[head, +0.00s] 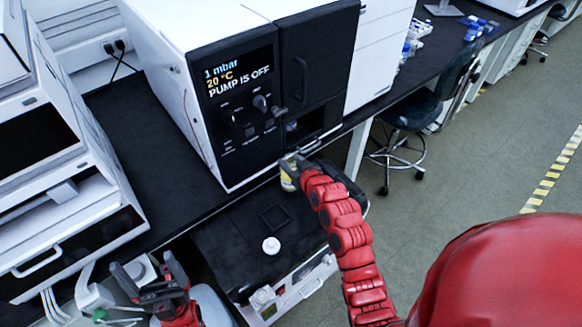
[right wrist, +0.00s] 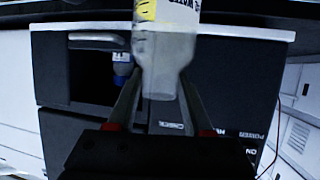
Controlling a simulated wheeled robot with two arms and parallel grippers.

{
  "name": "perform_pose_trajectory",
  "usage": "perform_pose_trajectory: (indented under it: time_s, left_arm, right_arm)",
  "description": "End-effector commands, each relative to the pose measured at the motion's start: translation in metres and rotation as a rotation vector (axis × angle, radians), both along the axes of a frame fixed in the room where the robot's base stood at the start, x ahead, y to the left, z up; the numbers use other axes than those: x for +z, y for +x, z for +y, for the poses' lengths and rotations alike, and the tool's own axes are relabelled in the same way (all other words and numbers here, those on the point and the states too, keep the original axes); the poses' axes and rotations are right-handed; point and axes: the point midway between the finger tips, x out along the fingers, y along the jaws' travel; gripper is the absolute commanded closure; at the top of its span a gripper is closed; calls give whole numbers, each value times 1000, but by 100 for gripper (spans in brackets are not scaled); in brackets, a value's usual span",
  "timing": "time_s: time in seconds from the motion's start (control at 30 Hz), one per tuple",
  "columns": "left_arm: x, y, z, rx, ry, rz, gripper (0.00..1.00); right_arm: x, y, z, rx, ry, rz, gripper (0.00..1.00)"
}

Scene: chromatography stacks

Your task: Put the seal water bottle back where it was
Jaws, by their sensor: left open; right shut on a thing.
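The seal water bottle (right wrist: 165,62), clear with a yellow and white label, is between the fingers of my right gripper (head: 292,163). In the head view the bottle (head: 288,180) is small and partly hidden by the gripper. It is held in front of the instrument's lower edge, above the lower black surface. My left gripper (head: 150,288) is open and empty at the lower left, far from the bottle.
The instrument (head: 235,95) displays "PUMP IS OFF". Its dark recess (head: 305,128) holds a blue-capped bottle, clearer in the wrist view (right wrist: 122,70). The lower black top (head: 235,235) bears a square outline (head: 275,217) and a round white cap (head: 271,245). A chair (head: 410,110) stands right.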

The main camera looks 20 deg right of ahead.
Motion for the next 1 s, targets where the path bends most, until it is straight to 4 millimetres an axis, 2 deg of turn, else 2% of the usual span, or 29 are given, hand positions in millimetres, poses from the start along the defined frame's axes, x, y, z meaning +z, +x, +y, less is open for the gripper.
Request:
perform_pose_trajectory:
  time_s: [0.23, 0.67, 0.7, 0.83, 1.0]
  left_arm:
    - [14, 0, 0, 0, 0, 0, 8]
    - [7, 0, 0, 0, 0, 0, 8]
    - [8, 0, 0, 0, 0, 0, 8]
    - [9, 0, 0, 0, 0, 0, 8]
    - [9, 0, 0, 0, 0, 0, 8]
  right_arm:
    - [-30, -1, 1, 3, 1, 3, 100]
    - [-39, -1, 0, 1, 1, -2, 100]
    - [-37, -1, 0, 1, 1, -1, 42]
    - [-37, -1, 0, 1, 0, 0, 19]
    - [-37, -1, 0, 1, 1, 0, 19]
